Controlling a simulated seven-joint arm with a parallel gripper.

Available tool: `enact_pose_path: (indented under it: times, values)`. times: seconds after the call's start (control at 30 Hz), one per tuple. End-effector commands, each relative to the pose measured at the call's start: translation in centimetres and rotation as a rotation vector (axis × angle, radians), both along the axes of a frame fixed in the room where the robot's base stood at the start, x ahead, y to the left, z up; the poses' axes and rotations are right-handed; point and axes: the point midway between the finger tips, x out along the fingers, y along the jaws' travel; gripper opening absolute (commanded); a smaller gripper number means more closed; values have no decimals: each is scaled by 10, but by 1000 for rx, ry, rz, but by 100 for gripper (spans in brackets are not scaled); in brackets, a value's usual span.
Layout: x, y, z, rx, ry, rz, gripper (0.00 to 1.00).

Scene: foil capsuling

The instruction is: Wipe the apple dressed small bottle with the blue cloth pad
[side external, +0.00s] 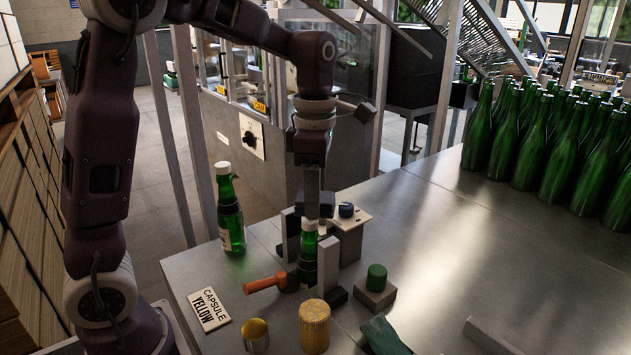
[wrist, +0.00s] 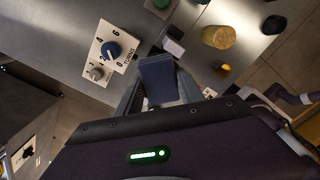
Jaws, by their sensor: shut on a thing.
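A small green bottle (side external: 308,262) with a pale top stands upright between two grey uprights in the side external view. I cannot read a label or apple mark on it. My gripper (side external: 315,198) is just above and behind its top. In the wrist view my gripper (wrist: 160,98) is shut on a slate-blue pad (wrist: 158,75), which I take to be the blue cloth pad. The wrist view does not show the bottle. Whether the pad touches the bottle cannot be told.
Another green bottle (side external: 230,212) stands at the left. An orange-handled tool (side external: 265,283) lies by the small bottle's base. A dial box (side external: 350,218), green cylinder (side external: 376,277), yellow can (side external: 314,328), metal cup (side external: 255,333) and dark teal cloth (side external: 384,337) surround it. Many bottles (side external: 550,135) fill the back right.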

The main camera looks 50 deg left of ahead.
Motion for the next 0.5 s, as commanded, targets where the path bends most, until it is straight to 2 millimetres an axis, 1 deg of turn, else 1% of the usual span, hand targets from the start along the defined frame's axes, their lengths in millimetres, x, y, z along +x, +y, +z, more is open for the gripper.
enact_pose_path:
  times: [0.2,0.27,0.3,0.5]
  values:
    - [0,0,-20,-1,2,0,12]
    - [0,0,-32,-1,5,0,12]
    - [1,4,-32,1,-1,1,7]
    - [3,23,-31,1,-1,2,7]
